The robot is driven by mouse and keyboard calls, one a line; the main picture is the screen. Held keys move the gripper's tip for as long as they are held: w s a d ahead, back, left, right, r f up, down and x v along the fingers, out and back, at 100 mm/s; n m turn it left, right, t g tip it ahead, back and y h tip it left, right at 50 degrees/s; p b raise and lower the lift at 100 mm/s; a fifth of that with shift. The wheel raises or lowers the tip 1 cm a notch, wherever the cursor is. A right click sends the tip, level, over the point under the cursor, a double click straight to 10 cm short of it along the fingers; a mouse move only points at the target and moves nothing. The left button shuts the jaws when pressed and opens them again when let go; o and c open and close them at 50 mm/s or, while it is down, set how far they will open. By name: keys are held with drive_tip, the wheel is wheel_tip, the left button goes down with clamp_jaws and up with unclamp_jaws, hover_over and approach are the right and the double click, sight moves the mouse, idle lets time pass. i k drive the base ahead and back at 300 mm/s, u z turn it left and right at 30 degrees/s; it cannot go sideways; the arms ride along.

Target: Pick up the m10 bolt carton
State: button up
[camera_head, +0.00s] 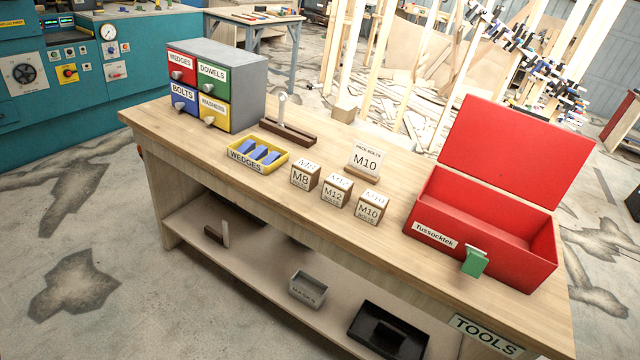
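The M10 bolt carton (371,208) is a small tan box with a white label on its top and front. It stands upright on the wooden workbench (390,262), at the right end of a row of three similar cartons. The M12 carton (337,191) stands just left of it, and the M8 carton (305,175) is left of that. A sign reading "PACK BOLTS M10" (366,160) stands behind the row. My gripper does not show in this view.
A yellow tray of blue wedges (238,163) and a four-drawer cabinet (236,88) are to the left. A lower shelf (265,270) holds a grey box and black tray.

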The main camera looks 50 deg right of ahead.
sight(371, 206)
drive_tip(key=z, duration=0.25)
drive_tip(key=i, duration=1.1)
drive_tip(key=z, duration=0.6)
